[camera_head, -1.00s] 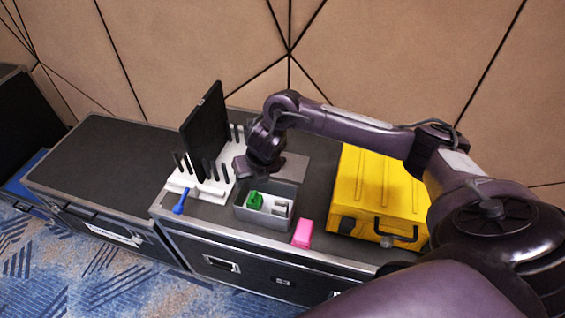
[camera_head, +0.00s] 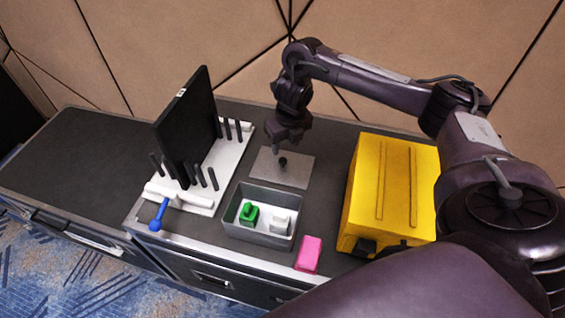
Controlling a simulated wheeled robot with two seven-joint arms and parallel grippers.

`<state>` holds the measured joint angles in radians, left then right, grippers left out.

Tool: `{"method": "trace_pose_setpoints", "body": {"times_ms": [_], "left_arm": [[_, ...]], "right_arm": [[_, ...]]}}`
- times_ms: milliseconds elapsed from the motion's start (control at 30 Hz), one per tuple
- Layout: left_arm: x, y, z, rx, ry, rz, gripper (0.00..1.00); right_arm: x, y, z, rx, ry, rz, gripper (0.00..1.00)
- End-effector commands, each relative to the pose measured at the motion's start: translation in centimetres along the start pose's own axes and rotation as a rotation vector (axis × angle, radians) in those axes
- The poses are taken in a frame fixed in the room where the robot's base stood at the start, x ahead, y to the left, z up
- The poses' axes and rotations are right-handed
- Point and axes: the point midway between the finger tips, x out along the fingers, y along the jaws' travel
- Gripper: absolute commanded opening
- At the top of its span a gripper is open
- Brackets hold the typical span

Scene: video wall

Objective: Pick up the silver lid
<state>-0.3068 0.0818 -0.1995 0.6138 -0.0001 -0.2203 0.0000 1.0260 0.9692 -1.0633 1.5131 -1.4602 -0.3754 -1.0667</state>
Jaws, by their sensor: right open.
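The silver lid (camera_head: 298,173) is a flat grey rectangular plate with a small dark knob at its middle. It lies on the dark case top (camera_head: 327,146), just behind the grey bin (camera_head: 268,237). My right gripper (camera_head: 279,147) is open and points down, above the lid's far edge and close to the knob in the picture. It appears empty and apart from the lid. The fingertips are small and dark, so their exact height over the lid is hard to tell. My left gripper is not in view.
The bin holds a green item (camera_head: 249,213) and a white item (camera_head: 281,222). A white rack (camera_head: 226,160) with a black upright panel (camera_head: 187,125) stands left. A yellow case (camera_head: 397,190) stands right. A pink block (camera_head: 309,254) and blue tool (camera_head: 158,214) lie near the front edge.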

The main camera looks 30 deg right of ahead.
Motion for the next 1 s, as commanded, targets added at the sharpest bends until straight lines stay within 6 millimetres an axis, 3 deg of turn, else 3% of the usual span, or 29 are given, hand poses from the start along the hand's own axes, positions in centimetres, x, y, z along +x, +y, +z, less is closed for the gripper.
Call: {"method": "trace_pose_setpoints", "body": {"times_ms": [467,600,900,1000], "left_arm": [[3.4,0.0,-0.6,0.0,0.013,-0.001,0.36],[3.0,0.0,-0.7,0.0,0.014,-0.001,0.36],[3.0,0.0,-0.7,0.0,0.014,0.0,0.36],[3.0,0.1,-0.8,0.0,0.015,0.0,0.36]], "right_arm": [[6.4,0.3,-0.1,0.002,0.004,0.003,0.48],[7.6,0.2,0.0,0.0,0.003,0.0,0.48],[8.1,0.1,0.1,0.0,-0.001,0.0,0.48],[8.1,0.1,0.1,0.0,0.0,0.0,0.34]]}}
